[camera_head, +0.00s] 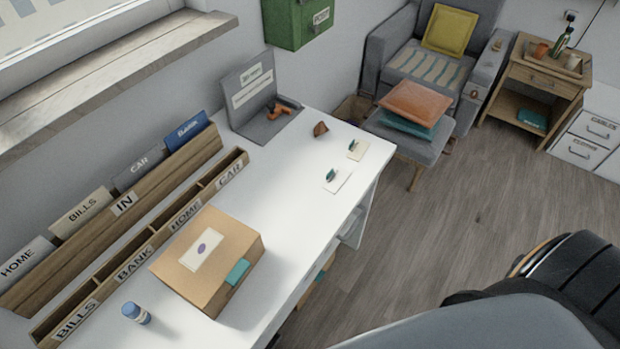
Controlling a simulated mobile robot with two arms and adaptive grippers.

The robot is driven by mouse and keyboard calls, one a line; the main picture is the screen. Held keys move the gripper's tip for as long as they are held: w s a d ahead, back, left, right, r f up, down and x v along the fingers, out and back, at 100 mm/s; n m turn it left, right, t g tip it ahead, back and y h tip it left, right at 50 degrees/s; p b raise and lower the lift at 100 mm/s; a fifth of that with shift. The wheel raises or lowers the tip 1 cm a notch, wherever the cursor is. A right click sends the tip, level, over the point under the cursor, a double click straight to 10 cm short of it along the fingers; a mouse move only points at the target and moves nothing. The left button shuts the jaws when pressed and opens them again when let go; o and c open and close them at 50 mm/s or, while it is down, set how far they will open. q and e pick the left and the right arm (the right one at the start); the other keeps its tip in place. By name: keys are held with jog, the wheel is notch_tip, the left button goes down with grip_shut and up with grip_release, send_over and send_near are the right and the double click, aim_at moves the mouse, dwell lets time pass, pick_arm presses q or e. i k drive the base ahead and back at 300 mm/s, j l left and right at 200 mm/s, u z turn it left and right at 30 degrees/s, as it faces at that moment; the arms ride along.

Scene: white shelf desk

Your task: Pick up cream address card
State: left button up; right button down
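Two small cards lie on the white desk (275,190) towards its far right part. The farther card (358,154) looks cream. The nearer card (341,184) looks whiter. Each has a small dark green object on or against it, which is too small to make out. A pale label with a purple oval (201,251) is on top of a cardboard box (222,234) at the near part of the desk. Neither of my grippers is in view.
A wooden sorter (140,250) labelled BILLS, BANK, HOME and CAR lines the desk's wall side. A blue-capped bottle (136,313), a small brown object (320,129) and a grey stand (262,112) with an orange-brown tool also stand there. The desk middle is clear.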

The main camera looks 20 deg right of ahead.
aim_at(356, 150)
jog(key=l+u, duration=0.15)
jog(key=u, duration=0.35)
jog(key=l+u, duration=0.15)
jog(key=u, duration=0.35)
jog(key=l+u, duration=0.2)
jog(key=l, duration=0.25)
jog(key=k+l+u, duration=0.25)
jog(key=l, duration=0.15)
jog(key=l+u, duration=0.2)
jog(key=l, duration=0.2)
jog(key=k+l+u, duration=0.2)
jog(key=l, duration=0.15)
jog(key=k+l+u, duration=0.2)
jog(key=l, duration=0.15)
